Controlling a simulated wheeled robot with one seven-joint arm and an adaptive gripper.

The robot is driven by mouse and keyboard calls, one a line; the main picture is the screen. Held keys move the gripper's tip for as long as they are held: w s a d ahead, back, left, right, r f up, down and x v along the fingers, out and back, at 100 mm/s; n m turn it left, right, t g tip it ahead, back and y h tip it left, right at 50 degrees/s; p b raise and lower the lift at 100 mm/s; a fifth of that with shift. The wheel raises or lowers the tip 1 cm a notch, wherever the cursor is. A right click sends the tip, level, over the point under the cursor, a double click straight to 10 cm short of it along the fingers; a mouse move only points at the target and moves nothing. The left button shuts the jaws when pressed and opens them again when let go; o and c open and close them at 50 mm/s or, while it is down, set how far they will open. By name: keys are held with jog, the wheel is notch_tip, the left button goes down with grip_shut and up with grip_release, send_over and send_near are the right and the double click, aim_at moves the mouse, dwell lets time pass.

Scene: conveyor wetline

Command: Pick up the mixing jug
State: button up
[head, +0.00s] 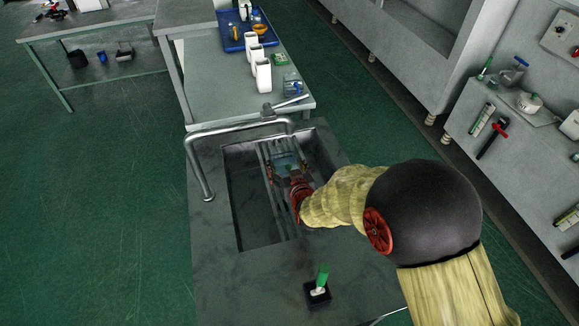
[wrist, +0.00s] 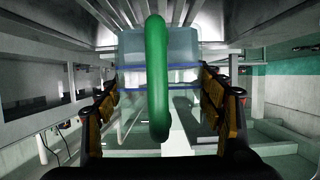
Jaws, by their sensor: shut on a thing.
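The mixing jug (wrist: 185,52) is a clear, bluish vessel with blue bands and a thick green handle (wrist: 157,80), seen close up in the wrist view. My gripper (wrist: 163,105) has its two dark and orange fingers shut on the jug, one on each side. In the head view my gripper (head: 288,174) is over the sink, and the jug (head: 287,161) shows between its fingers as a small pale blue shape. The jug is at the metal bars (head: 272,200) across the sink. I cannot tell whether it touches them. My arm hides part of the sink's right side.
The sink (head: 243,205) has a bent tap pipe (head: 195,165) over its left and back. A brush with a green handle (head: 322,278) stands at the front. Behind are white bottles (head: 263,75), a blue tray (head: 233,42) and a blue-topped container (head: 293,84).

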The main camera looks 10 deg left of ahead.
jog(key=r, duration=0.1)
jog(key=s+a+r, duration=0.1)
jog(key=s+a+r+p, duration=0.1)
jog(key=r, duration=0.1)
jog(key=shift+s, duration=0.15)
jog(key=s+a+r+p, duration=0.2)
jog(key=s+a+r, duration=0.1)
jog(key=s+a, duration=0.2)
jog(key=shift+s+a+r, duration=0.35)
jog(key=shift+s, duration=0.6)
jog(key=shift+s, duration=0.15)
